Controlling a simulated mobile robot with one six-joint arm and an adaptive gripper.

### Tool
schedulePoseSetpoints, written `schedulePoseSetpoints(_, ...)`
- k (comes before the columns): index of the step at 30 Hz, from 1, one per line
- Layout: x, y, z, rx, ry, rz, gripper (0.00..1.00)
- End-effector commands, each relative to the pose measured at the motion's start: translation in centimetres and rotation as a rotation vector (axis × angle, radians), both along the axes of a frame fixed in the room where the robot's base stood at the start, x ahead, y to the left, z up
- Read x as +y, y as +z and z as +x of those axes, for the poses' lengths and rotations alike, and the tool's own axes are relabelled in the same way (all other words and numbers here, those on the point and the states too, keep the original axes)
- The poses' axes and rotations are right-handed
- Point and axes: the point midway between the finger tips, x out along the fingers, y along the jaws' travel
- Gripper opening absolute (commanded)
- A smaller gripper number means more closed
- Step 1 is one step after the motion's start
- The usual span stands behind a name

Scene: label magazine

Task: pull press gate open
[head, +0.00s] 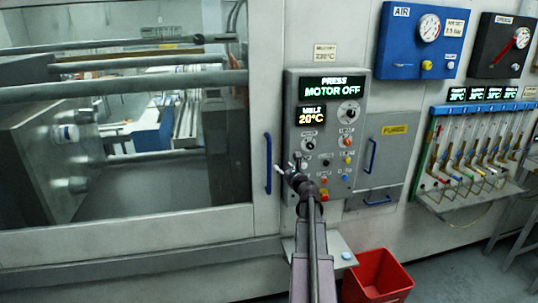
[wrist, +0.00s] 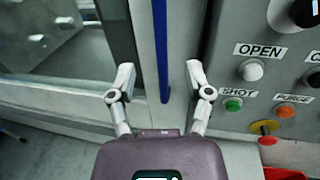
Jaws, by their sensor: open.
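The press gate (head: 120,232) is a grey-framed sliding door with a large window, on the left of the head view. Its blue vertical bar handle (head: 268,163) sits by its right edge. In the wrist view the handle (wrist: 161,45) comes down from the top, its lower end lying between my fingers in the picture. My gripper (head: 290,170) is open and empty, and shows just right of the handle in the head view. The wrist view shows my gripper (wrist: 160,78) with fingers spread either side of the handle; I cannot tell the remaining depth.
A control panel (head: 325,130) reading "MOTOR OFF" is right of the handle, with an OPEN button (wrist: 251,69) near my right finger. A yellow-labelled purge cover (head: 392,150) has its own blue handles. A red bin (head: 378,278) stands on the floor below.

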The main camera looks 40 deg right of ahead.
Motion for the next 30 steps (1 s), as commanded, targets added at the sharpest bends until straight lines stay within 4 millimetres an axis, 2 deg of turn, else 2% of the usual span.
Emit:
schedulePoseSetpoints(5,-0.1,0.0,0.3,0.001,0.001,-0.002,0.65)
schedulePoseSetpoints(11,-0.6,0.0,1.7,0.002,0.002,-0.002,0.65)
schedulePoseSetpoints(30,-3.5,0.0,10.5,0.002,0.002,-0.003,0.65)
